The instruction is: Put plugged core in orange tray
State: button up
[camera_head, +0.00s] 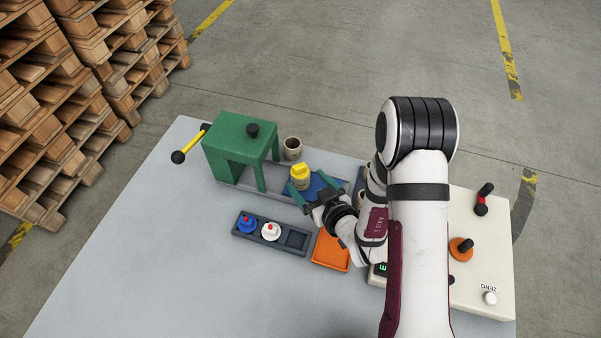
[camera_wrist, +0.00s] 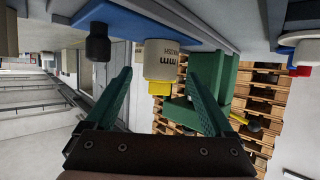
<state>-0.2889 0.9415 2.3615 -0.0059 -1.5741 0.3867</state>
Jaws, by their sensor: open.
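The plugged core (camera_head: 299,184), a cream cylinder with a yellow plug on top, stands upright by the left end of the blue mat (camera_head: 327,184). My gripper (camera_head: 308,191) is open, with its green fingers close to the core. In the wrist view, which looks upside down, the core (camera_wrist: 160,59) with dark lettering and its yellow plug appear between the spread fingers (camera_wrist: 160,74). I cannot tell whether either finger touches it. The orange tray (camera_head: 331,252) lies empty on the table in front of the mat, left of my arm.
A green press (camera_head: 240,142) with a black-knobbed lever stands at the back left. An open core (camera_head: 292,148) stands beside it. A dark holder (camera_head: 296,239) carries a blue and a white piece. A cream machine (camera_head: 485,268) fills the right. The front left table is clear.

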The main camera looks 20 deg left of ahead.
jog(key=shift+s+d+r, duration=0.2)
jog(key=shift+s+d, duration=0.1)
